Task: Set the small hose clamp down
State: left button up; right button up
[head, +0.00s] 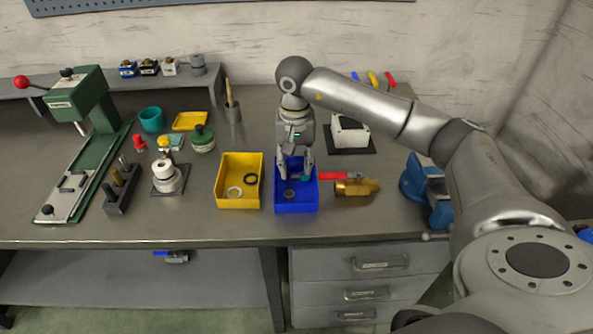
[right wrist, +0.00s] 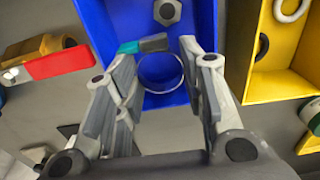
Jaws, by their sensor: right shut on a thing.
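My right gripper (head: 296,177) points down into the blue bin (head: 296,208). In the right wrist view its fingers (right wrist: 160,72) are shut on the small hose clamp (right wrist: 153,43), a thin metal ring with a dark grey screw housing and a teal end. The clamp is over the floor of the blue bin; whether it touches the floor I cannot tell. A grey hex nut (right wrist: 167,11) lies in the same bin. My left gripper is not in view.
A yellow bin (head: 222,196) holding a pale ring and a dark ring stands left of the blue bin. A red-handled brass valve (head: 356,187) lies close on the right. Further right is a blue vise (head: 413,180). Bare bench lies in front of the bins.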

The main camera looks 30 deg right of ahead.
aim_at(297, 166)
jog(key=shift+w+d+f, duration=0.15)
jog(key=shift+d+f, duration=0.05)
jog(key=shift+f, duration=0.1)
notch_tip(297, 166, down, 2)
jog(key=shift+d+f+p, duration=0.15)
jog(key=shift+f+p, duration=0.05)
jog(key=shift+p, duration=0.35)
jog(key=shift+w+f, duration=0.1)
jog(key=shift+f, duration=0.45)
jog(key=o, duration=0.4)
jog(key=shift+f, duration=0.2)
jog(key=shift+o, duration=0.8)
jog(key=shift+r, duration=0.1)
jog(key=shift+r, duration=0.1)
